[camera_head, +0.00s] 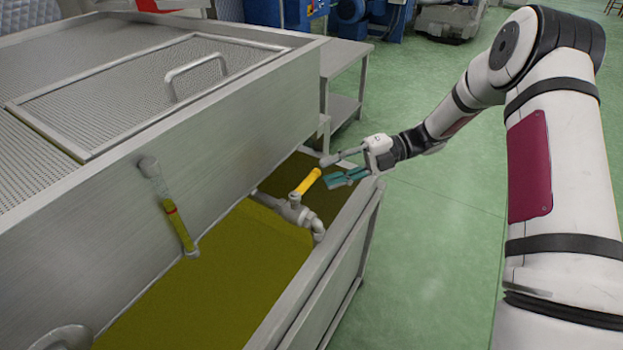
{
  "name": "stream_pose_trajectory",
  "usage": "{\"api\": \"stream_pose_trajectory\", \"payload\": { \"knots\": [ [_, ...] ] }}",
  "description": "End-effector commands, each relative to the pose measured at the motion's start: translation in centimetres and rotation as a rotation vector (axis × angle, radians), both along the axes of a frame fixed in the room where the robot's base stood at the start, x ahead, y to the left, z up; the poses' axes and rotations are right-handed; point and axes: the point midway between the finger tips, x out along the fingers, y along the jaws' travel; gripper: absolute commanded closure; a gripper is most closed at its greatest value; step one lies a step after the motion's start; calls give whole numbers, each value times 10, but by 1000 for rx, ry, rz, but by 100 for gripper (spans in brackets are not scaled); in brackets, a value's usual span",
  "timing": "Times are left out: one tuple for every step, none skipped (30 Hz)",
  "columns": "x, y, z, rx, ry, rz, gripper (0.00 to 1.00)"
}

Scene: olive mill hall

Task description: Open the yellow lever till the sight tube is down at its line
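The yellow lever (308,182) sits on a grey valve (293,213) on the tank's front wall and slants up and right toward my gripper. My gripper (327,170) is open, a pale finger above and a teal-padded finger below, with its tips close to the lever's upper end. I cannot tell whether they touch it. The sight tube (180,226) slants down the tank wall at left. A red line (170,208) crosses it; yellow-green liquid fills the tube below and seems to reach a little above the line.
The steel tank (240,140) has perforated lids and a bar handle (193,72). Below the valve is a trough holding olive-green liquid (235,275), with a raised steel rim (318,280). A steel table (345,55) stands behind. Green floor (440,240) is clear at right.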

Motion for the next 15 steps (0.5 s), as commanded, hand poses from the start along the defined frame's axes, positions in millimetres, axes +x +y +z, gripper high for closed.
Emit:
{"api": "stream_pose_trajectory", "payload": {
  "knots": [
    [-2,10,-2,1,1,3,68],
    [-4,15,-4,2,0,3,68],
    [-5,22,-5,2,1,4,68],
    [-6,26,-6,1,0,3,68],
    [-7,30,-7,0,0,2,68],
    [-8,35,-8,1,1,2,68],
    [-9,38,-8,1,1,2,68],
    [-9,41,-9,0,0,2,68],
    [-10,44,-10,-1,-1,1,68],
    [-10,46,-10,-1,-1,1,68],
    [-11,48,-11,-1,-1,1,68],
    [-11,50,-11,-1,-1,1,68],
    [-12,51,-11,0,-1,1,68],
    [-12,51,-11,0,-1,0,68],
    [-12,52,-11,0,-1,0,68]
  ]
}}
